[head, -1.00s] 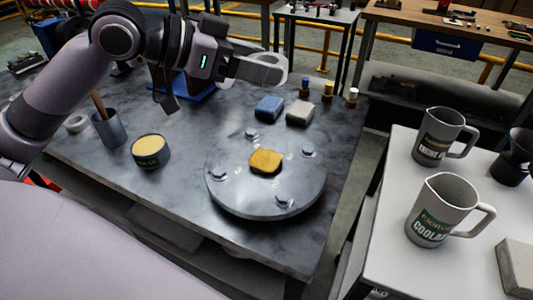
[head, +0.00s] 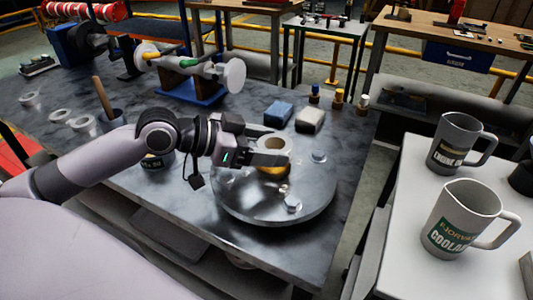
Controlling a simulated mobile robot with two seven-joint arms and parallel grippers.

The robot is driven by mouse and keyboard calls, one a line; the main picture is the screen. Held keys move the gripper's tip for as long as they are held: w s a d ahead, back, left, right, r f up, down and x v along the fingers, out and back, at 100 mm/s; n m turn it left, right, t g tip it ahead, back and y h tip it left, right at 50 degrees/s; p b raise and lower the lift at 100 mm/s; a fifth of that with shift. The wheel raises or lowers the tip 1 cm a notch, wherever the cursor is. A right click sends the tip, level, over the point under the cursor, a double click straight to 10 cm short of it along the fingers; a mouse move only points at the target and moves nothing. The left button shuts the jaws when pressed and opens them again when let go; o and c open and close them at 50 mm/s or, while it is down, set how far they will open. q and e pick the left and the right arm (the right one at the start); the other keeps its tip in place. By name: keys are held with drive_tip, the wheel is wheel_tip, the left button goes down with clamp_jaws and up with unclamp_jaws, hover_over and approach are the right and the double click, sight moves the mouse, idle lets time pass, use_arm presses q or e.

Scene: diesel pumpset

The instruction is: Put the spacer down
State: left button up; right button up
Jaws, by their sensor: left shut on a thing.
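An orange-yellow pad (head: 273,170) lies on the plate just below the spacer and is partly hidden by the gripper. I cannot tell whether the spacer touches the pad. My right gripper is not in view.
Bolt heads (head: 293,203) stand up around the plate. Several loose rings (head: 82,124) lie at left. Coolant (head: 464,220) and engine-oil (head: 456,142) jugs stand on the right table.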

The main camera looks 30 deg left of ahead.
use_arm(q)
drive_tip(key=shift+f, duration=0.85)
drive_tip(key=shift+f, duration=0.1)
drive_tip(key=o, duration=1.2)
drive_tip(key=shift+f, duration=0.1)
drive_tip(key=shift+c, duration=0.2)
